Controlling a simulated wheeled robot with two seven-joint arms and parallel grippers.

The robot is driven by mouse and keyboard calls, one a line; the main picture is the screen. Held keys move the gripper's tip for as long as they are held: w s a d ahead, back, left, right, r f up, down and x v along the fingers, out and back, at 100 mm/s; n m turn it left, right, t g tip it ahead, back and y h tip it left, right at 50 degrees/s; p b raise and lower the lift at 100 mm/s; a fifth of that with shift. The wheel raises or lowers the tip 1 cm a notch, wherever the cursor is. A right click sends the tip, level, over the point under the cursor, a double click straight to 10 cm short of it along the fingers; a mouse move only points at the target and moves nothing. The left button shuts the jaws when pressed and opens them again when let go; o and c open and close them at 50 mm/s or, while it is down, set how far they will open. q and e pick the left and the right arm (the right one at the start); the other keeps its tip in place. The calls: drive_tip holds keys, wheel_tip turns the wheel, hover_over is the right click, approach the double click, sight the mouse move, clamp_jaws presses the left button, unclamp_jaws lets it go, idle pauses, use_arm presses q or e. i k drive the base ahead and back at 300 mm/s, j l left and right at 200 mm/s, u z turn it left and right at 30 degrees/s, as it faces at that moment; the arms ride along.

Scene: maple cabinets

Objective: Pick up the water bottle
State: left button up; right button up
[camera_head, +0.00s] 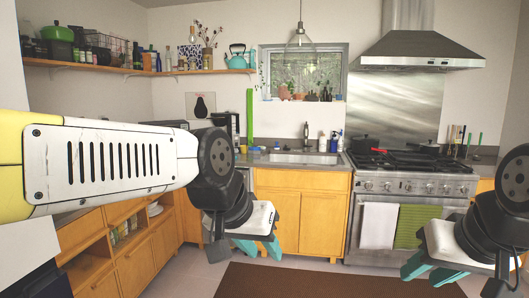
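I cannot pick out a water bottle for certain. Small bottles, one white (322,143) and one blue (335,145), stand on the counter right of the sink, too small to identify. My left gripper (259,248) hangs in front of the lower cabinets, its teal fingers apart with nothing between them. My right gripper (430,270) is at lower right in front of the stove, its teal fingers apart and empty. Both are well short of the counter in the picture. My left arm hides part of the left counter.
The stove (410,190) has pans on top and two towels on its door. The sink (303,158) sits in the back counter under a window. A wall shelf (125,70) holds several bottles and pots. A brown rug (320,284) lies on the floor.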

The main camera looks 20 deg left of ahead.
sight(250, 144)
drive_tip(key=i+u, duration=0.25)
drive_tip(key=i, duration=1.55)
drive_tip(key=i+u, duration=0.25)
drive_tip(key=i, duration=0.3)
drive_tip(key=i+l+u, duration=0.25)
drive_tip(key=i, duration=0.25)
drive_tip(key=i+l+u, duration=0.25)
drive_tip(key=i, duration=0.3)
drive_tip(key=i+l+u, duration=0.25)
drive_tip(key=u, duration=0.15)
drive_tip(key=i+l+u, duration=0.6)
drive_tip(key=l+u, duration=0.2)
drive_tip(key=i+l+u, duration=0.15)
drive_tip(key=l+u, duration=0.2)
